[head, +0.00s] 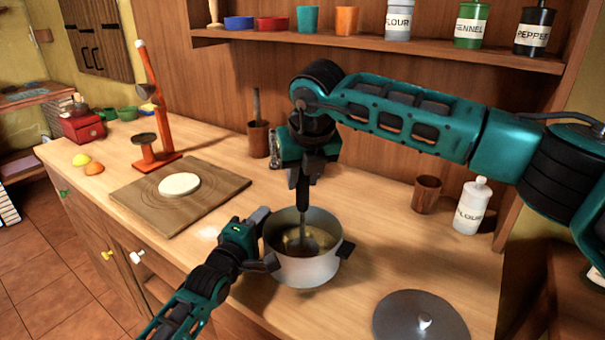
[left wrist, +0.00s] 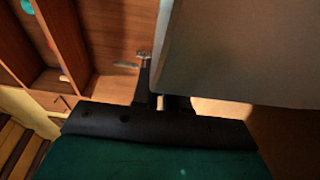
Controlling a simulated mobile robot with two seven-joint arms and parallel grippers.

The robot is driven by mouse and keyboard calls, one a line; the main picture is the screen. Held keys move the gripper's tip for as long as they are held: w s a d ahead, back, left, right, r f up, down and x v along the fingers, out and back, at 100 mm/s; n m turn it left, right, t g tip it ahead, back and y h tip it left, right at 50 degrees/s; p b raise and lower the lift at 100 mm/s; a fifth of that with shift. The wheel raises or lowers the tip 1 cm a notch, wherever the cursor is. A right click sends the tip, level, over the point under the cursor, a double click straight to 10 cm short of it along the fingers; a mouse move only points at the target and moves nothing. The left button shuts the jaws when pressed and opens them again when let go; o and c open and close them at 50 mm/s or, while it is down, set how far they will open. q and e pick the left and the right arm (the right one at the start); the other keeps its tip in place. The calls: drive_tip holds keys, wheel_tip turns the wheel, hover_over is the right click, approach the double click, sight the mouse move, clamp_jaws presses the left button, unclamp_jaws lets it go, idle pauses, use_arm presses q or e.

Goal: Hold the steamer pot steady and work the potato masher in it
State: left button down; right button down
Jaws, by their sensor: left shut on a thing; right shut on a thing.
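The steamer pot (head: 305,269) is a light grey pot with dark side handles, standing upright on the wooden counter in the head view. Its wall (left wrist: 240,55) fills the upper right of the left wrist view. My left gripper (head: 266,262) is shut on the pot's left handle, which is mostly hidden by the fingers. The potato masher (head: 302,225) stands nearly upright, its dark handle above the pot and its lower end down inside it. My right gripper (head: 304,180) is above the pot, shut on the masher's handle. The masher's head is partly hidden in the pot's contents.
A grey lid (head: 405,318) lies on the counter at the front right. A wooden board (head: 215,203) with a flat pale round of dough (head: 179,185) is to the left. A brown cup (head: 426,195) and white jar (head: 470,207) stand at right. An orange stand (head: 165,120) is farther left.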

drive_tip(key=shift+f, duration=0.1)
drive_tip(key=shift+f, duration=1)
drive_tip(key=shift+r, duration=1.05)
drive_tip(key=shift+f, duration=0.15)
drive_tip(key=shift+r, duration=0.25)
drive_tip(key=shift+r, duration=4.55)
